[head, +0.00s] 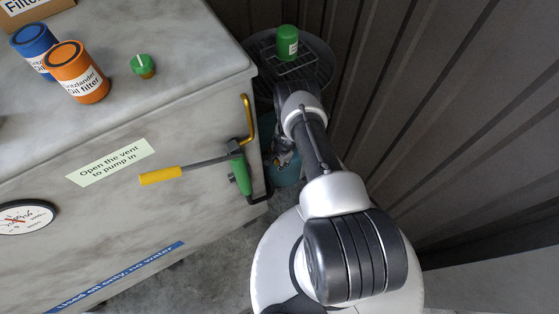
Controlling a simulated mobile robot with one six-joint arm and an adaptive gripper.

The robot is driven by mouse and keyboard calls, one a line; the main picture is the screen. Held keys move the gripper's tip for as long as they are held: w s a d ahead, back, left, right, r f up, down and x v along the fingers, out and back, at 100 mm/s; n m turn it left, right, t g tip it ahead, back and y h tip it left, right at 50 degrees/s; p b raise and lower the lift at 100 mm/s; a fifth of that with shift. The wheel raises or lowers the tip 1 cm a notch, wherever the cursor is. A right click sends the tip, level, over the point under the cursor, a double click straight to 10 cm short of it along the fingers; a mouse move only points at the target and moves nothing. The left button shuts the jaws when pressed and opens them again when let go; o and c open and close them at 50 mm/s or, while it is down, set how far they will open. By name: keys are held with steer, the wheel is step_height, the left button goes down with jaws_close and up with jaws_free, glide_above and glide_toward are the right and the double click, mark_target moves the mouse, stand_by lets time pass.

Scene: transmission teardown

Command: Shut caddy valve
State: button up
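The caddy is a large grey cabinet (110,190) filling the left of the head view. A green round knob with a pale stripe (143,66) sits on its top, near the right side; it may be the valve, but I cannot tell for certain. The stripe stands roughly up and down in the picture. My gripper (283,152) is small and partly hidden below my wrist, beside the caddy's right end and apart from the knob. I cannot make out its fingers or whether it holds anything.
A pump with a green body (240,175), yellow-ended lever (160,175) and yellow pipe (247,118) juts from the caddy. Blue (33,45) and orange (77,72) oil filters stand left of the knob. A green canister (287,42) stands on a round rack (318,65). A corrugated wall (450,100) is right.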

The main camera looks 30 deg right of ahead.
steer(key=shift+c, duration=0.2)
jaws_close()
steer(key=shift+d+y, duration=0.15)
steer(key=shift+y, duration=0.15)
steer(key=shift+d+y, duration=0.1)
steer(key=shift+y, duration=0.4)
steer(key=y+b, duration=0.1)
steer(key=b, duration=0.1)
steer(key=y+b, duration=0.1)
steer(key=shift+d+f+b, duration=0.25)
steer(key=shift+f+b, duration=0.1)
steer(key=shift+b, duration=0.05)
steer(key=shift+r+y, duration=0.15)
steer(key=shift+y, duration=1.35)
steer(key=shift+r+m+y, duration=0.1)
steer(key=shift+m+y, duration=0.2)
steer(key=shift+y, duration=0.1)
